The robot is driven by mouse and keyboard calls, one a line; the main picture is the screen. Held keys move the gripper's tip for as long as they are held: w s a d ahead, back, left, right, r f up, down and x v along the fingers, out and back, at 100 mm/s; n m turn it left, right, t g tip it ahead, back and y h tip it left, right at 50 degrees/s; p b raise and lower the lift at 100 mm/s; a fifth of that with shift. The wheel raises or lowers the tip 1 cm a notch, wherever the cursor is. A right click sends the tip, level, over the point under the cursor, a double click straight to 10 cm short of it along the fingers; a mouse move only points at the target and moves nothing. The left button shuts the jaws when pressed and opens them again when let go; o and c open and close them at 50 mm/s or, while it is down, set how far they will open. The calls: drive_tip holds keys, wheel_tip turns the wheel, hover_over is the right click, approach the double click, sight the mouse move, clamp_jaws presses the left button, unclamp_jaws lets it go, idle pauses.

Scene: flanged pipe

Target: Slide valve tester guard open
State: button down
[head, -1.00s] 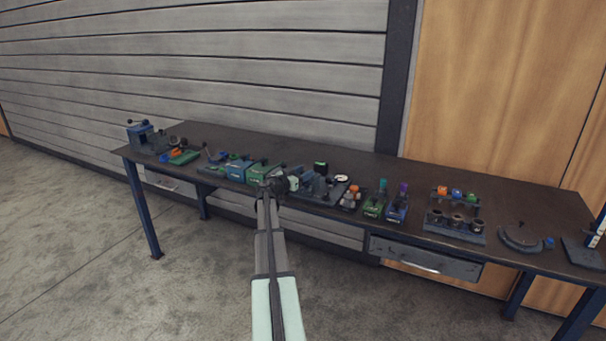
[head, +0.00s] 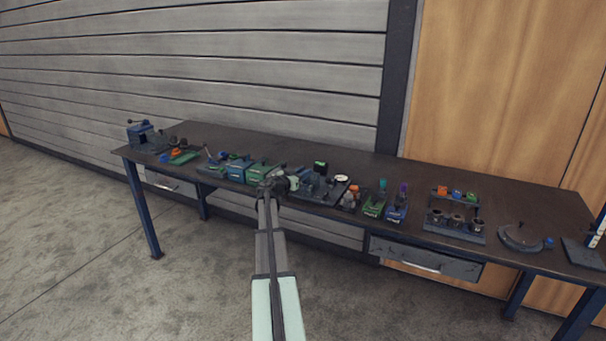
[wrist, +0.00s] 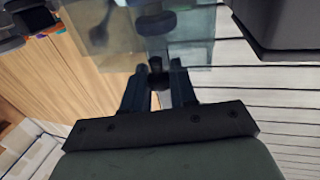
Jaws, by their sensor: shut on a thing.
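The valve tester (head: 322,188) is a dark unit with a pale round dial, near the front middle of the bench. Its guard (wrist: 197,53) shows in the wrist view as a clear, tinted panel, with a dark round part seen through it. My gripper (wrist: 158,78) is shut on a small dark knob (wrist: 157,70) at the guard's edge. In the head view my gripper (head: 276,186) is at the left side of the tester, and my arm hides part of the bench's front edge. How far the guard stands open I cannot tell.
Green and blue boxes (head: 248,172) stand close to the left of my gripper. Green and blue holders (head: 386,206) stand right of the tester. A blue vise (head: 142,136) is at the bench's far left. The bench top (head: 400,172) is mostly clear toward the wall.

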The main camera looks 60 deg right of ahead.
drive_tip(key=d, duration=0.4)
drive_tip(key=shift+d, duration=0.3)
drive_tip(key=c, duration=0.9)
unclamp_jaws()
drive_tip(key=shift+a, duration=0.15)
drive_tip(key=v, duration=1.3)
drive_tip(key=shift+a, duration=0.3)
drive_tip(key=shift+w, duration=0.15)
